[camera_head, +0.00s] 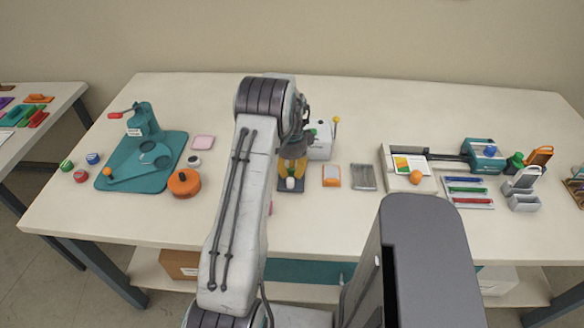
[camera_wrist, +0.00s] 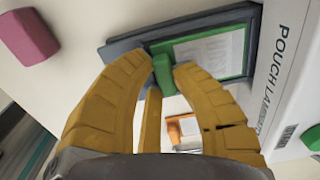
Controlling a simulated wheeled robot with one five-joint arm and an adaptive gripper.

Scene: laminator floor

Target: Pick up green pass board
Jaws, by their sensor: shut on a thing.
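The green pass board (camera_wrist: 210,50) shows in the wrist view as a green frame around a pale printed sheet. It lies in or just over a dark grey tray (camera_wrist: 122,50); I cannot tell whether it touches it. A green grip block (camera_wrist: 163,76) at its near edge sits between the fingertips of my gripper (camera_wrist: 162,68), whose yellow fingers are shut on it. In the head view, my gripper (camera_head: 291,172) points down over the dark tray (camera_head: 284,187), and the arm and fingers hide most of the board.
A white pouch laminator (camera_wrist: 285,70) stands close on the right in the wrist view; it also shows in the head view (camera_head: 320,144). A pink block (camera_wrist: 26,36) lies nearby. An orange-framed card (camera_head: 331,176) and a grey tray (camera_head: 363,177) lie to the right, an orange round pot (camera_head: 184,184) left.

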